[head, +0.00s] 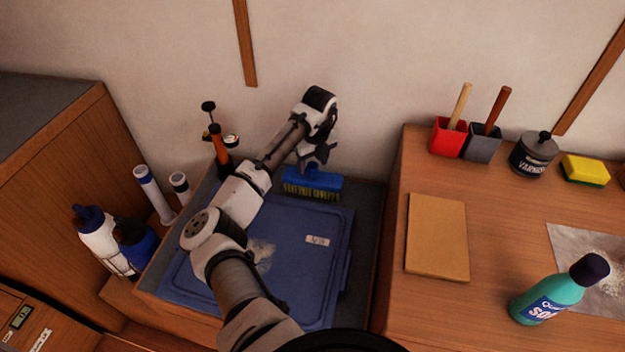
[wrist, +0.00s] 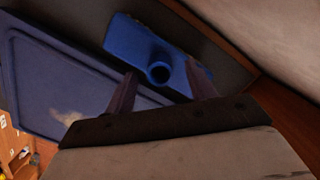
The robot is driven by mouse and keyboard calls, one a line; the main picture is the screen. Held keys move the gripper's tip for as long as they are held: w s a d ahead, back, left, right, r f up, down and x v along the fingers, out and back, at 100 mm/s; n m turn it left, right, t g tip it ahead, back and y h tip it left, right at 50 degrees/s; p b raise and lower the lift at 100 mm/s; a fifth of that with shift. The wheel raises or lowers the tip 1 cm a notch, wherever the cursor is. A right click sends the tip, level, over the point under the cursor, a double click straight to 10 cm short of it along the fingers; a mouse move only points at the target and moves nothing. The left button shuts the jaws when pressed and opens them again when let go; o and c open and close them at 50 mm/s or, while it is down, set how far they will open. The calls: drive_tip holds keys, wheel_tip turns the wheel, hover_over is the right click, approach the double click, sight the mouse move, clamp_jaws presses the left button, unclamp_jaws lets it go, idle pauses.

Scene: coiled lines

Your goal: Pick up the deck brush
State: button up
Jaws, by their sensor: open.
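The deck brush (head: 312,184) has a blue block and yellowish bristles. In the head view it is at the back of a dark recess, beside a blue lid, just below my gripper (head: 314,160). In the wrist view the blue brush block (wrist: 135,38) with its round socket (wrist: 159,73) lies just beyond the fingertips of my gripper (wrist: 163,82). The fingers are apart, one on each side of the socket. I cannot tell whether they touch the brush. No handle shows on the brush.
The blue lid (head: 318,275) fills most of the recess. A wooden counter (head: 440,310) rises on the right, with a green bottle (head: 560,290), a tan board (head: 437,237) and red and grey holders. The wall is close behind the brush.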

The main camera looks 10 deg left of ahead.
drive_tip(key=shift+w+a+f, duration=0.1)
drive_tip(key=shift+f, duration=1)
clamp_jaws()
